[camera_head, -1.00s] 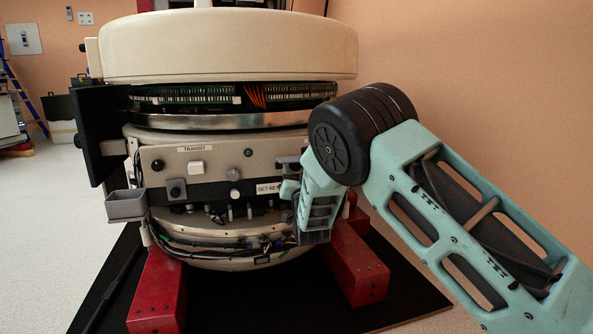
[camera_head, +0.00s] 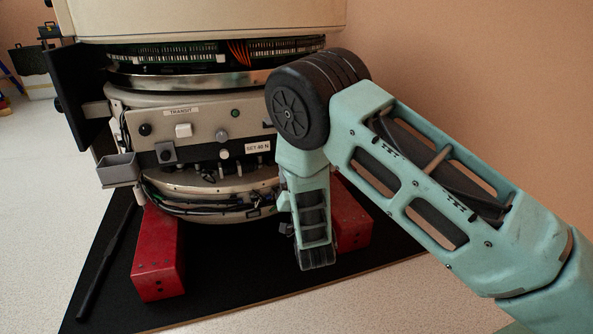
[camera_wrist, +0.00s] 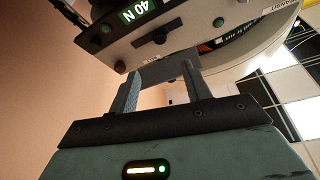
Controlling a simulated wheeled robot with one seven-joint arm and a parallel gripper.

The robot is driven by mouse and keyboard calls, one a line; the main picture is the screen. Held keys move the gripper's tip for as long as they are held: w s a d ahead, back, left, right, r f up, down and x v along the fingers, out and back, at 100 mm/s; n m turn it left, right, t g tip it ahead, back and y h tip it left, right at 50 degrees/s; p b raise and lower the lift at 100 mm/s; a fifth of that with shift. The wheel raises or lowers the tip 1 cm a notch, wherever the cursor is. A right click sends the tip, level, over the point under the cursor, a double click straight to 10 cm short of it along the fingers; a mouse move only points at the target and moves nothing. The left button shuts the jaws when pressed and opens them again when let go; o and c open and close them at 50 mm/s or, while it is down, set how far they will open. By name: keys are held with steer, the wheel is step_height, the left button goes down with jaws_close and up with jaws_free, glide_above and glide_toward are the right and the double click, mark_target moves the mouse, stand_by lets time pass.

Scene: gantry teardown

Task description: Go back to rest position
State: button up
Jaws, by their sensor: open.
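My gripper (camera_wrist: 163,92) shows in the wrist view with its two grey fingers apart and nothing between them. The gripper's fingers cannot be made out there. The round cream machine (camera_head: 200,55) has a front panel (camera_head: 200,130) with knobs, a white button and a "SET 40 N" label.
The machine stands on red feet (camera_head: 158,262) on a black mat (camera_head: 230,285). A grey open box (camera_head: 118,170) sticks out at the panel's left. A black bar (camera_head: 105,262) lies on the mat. A bare orange wall is at the right; pale floor is free at the left.

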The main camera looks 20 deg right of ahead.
steer(key=shift+v, duration=0.9)
